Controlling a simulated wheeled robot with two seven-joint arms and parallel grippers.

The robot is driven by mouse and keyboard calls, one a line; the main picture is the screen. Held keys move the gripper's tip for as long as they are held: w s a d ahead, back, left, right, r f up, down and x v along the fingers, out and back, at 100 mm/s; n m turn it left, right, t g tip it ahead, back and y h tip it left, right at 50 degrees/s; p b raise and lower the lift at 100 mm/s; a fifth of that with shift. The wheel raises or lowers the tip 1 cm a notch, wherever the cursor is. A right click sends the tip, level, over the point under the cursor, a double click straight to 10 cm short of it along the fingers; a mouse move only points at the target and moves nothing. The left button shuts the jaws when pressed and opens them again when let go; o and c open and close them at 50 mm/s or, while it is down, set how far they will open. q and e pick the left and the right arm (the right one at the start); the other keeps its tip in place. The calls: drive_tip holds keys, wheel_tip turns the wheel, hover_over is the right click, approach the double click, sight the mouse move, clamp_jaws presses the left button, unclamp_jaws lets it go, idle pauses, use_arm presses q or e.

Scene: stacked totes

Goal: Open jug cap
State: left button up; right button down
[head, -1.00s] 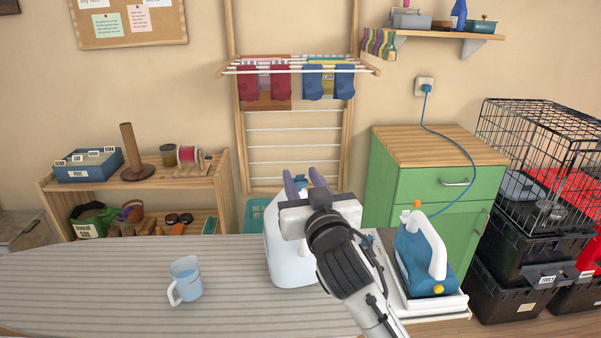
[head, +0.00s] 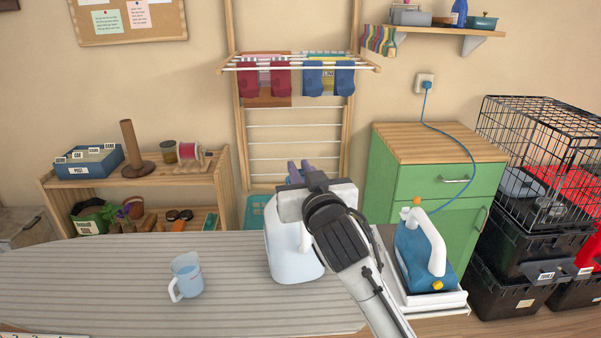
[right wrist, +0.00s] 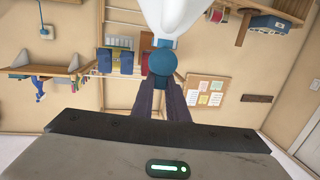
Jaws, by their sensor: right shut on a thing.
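A white jug (head: 291,256) with a handle stands upright on the grey striped ironing board (head: 100,270). Its top is largely hidden by my right gripper (head: 301,168) in the head view. In the right wrist view, the blue cap (right wrist: 166,60) sits at the jug's mouth, and the white jug body (right wrist: 186,18) shows beyond it. The two dark purple fingers of my right gripper (right wrist: 166,80) are closed on the cap from both sides. I cannot tell whether the cap has turned or come loose. My left gripper is not in view.
A clear measuring cup (head: 186,277) stands on the board, left of the jug. A blue and white iron (head: 420,252) rests on its white stand to the right, its cord running to the wall. A green cabinet (head: 410,192) stands behind. The board's left part is clear.

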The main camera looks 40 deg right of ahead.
drive_tip(key=shift+w+d+r+g+y, duration=0.15)
drive_tip(key=shift+w+g+y, duration=0.15)
drive_tip(key=shift+g, duration=0.3)
drive_tip(key=shift+w+d+r+g+y, duration=0.1)
drive_tip(key=shift+w+r+g+y, duration=0.15)
drive_tip(key=shift+g, duration=0.35)
drive_tip(key=shift+w+f+g+y, duration=0.15)
drive_tip(key=shift+w+g+y, duration=0.15)
drive_tip(key=shift+g, duration=0.5)
drive_tip(key=c, duration=1.7)
unclamp_jaws()
drive_tip(key=v, duration=1)
drive_tip(key=shift+s, duration=0.15)
